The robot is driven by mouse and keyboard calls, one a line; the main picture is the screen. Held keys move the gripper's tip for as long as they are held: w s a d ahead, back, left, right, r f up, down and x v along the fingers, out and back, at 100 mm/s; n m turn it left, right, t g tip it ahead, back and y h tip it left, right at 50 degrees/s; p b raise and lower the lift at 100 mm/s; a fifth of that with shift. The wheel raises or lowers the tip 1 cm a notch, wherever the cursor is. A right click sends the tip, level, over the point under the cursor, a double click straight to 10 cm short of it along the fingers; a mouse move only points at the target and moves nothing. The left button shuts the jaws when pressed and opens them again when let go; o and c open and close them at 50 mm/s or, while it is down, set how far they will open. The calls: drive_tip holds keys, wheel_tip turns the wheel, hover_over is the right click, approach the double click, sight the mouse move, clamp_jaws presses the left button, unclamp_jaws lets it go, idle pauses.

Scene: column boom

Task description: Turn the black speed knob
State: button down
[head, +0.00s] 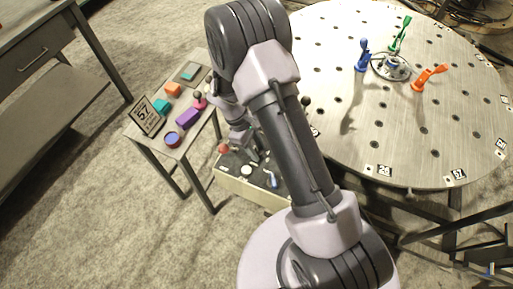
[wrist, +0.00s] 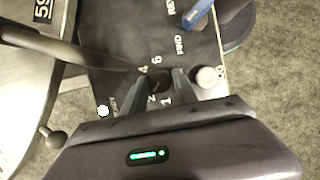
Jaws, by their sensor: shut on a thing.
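The black speed knob (wrist: 159,80) sits on the dark control panel, with white numerals around it, seen in the wrist view. My gripper (wrist: 160,84) is shut on the knob, one finger on each side. In the head view my gripper (head: 252,150) reaches down to the control box (head: 240,187). The knob itself is hidden there behind my gripper and arm.
A white button (wrist: 207,77) is close beside the right finger. A blue lever (wrist: 196,14) and a dark rod (wrist: 60,45) stand nearby. The round table (head: 420,140) with coloured clamps is at right. A small side table (head: 190,150) holds several coloured blocks.

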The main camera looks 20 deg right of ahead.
drive_tip(key=m, duration=0.2)
drive_tip(key=m+g+y+p, duration=0.1)
drive_tip(key=m, duration=0.1)
drive_tip(key=shift+w+d+m+p, duration=0.1)
drive_tip(key=shift+d+m+p, duration=0.05)
drive_tip(key=shift+m+p, duration=0.15)
drive_tip(key=shift+m+y, duration=0.9)
drive_tip(key=shift+m, duration=1.1)
drive_tip(key=c, duration=1)
unclamp_jaws()
drive_tip(key=shift+g, duration=0.3)
drive_tip(key=p+v, duration=0.6)
drive_tip(key=v, duration=1.1)
drive_tip(key=shift+r+p, duration=0.25)
drive_tip(key=shift+p, duration=0.05)
